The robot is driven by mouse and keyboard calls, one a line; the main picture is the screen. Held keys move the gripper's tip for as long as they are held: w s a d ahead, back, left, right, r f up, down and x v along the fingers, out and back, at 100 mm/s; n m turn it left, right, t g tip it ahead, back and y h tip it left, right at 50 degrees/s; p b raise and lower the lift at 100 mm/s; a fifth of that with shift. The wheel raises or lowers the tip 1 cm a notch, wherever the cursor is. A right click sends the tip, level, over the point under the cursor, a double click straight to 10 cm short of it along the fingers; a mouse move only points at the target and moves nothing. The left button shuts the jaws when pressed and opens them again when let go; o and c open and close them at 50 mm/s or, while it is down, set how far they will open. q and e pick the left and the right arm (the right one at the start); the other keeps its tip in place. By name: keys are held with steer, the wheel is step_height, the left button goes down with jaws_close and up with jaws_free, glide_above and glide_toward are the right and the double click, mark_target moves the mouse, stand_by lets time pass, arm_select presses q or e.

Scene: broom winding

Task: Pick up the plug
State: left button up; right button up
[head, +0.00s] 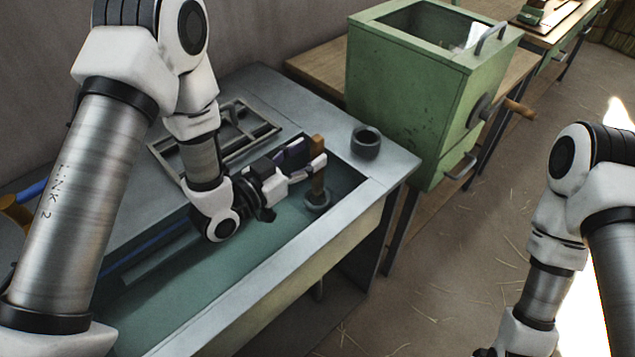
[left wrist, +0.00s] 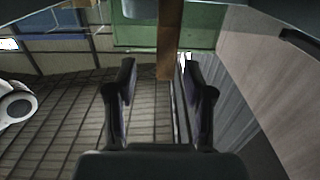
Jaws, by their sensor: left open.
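The plug (head: 318,183) looks like an upright brown wooden handle on a round dark grey base. It stands in the green-lined trough (head: 225,262) near its right end. In the left wrist view the handle (left wrist: 170,42) is a vertical brown bar ahead, between the lines of the two fingers. My left gripper (head: 307,160) is open, its fingers level with the upper handle. One finger lies on each side in the picture; I cannot tell if either touches it. The right arm shows at the lower right, its fingers cut off by the frame.
A dark grey ring (head: 366,142) sits on the bench corner right of the trough. A metal frame (head: 225,137) lies behind the trough. A green box with a crank (head: 430,95) stands on a wooden table at the back. The floor to the right is open.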

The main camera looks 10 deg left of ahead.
mark_target(313, 149)
arm_select(q)
steer(key=w, duration=0.1)
steer(key=w+d, duration=0.1)
steer(key=w, duration=0.1)
steer(key=shift+w+d+f, duration=0.25)
steer(key=shift+w, duration=0.15)
steer(key=shift+s, duration=0.1)
jaws_close()
